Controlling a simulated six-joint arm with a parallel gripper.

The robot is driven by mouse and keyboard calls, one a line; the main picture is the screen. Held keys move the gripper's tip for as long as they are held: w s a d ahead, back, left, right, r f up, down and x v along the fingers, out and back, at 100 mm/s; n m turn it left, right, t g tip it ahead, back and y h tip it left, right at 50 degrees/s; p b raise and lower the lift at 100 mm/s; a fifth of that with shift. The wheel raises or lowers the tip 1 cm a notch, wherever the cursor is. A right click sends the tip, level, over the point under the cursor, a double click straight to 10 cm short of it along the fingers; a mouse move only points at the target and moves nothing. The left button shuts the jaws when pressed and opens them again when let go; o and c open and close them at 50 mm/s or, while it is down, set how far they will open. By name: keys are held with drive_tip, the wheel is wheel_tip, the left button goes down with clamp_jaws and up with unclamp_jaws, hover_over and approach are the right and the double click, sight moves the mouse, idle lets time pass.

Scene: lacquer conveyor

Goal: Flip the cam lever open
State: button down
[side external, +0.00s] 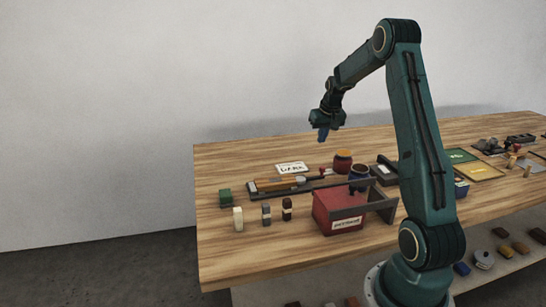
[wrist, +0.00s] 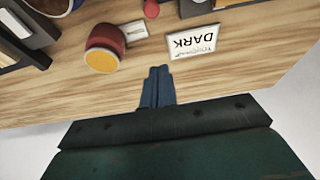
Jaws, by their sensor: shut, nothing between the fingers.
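My gripper (side external: 323,135) hangs high above the back of the table, fingers pointing down. Its blue fingers (wrist: 158,88) are together and empty in the wrist view. I cannot tell surely which part is the cam lever. One small red knob (side external: 322,172) stands at the right end of a dark rail with orange-brown pieces (side external: 272,185); it also shows at the top of the wrist view (wrist: 151,8). The gripper touches none of these.
A white DARK sign (wrist: 193,42) and a red pot with a yellow top (wrist: 103,50) stand close to the gripper's view.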

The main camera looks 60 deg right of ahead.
idle(0.4)
drive_tip(key=x, duration=1)
drive_tip(key=shift+s+a, duration=1.35)
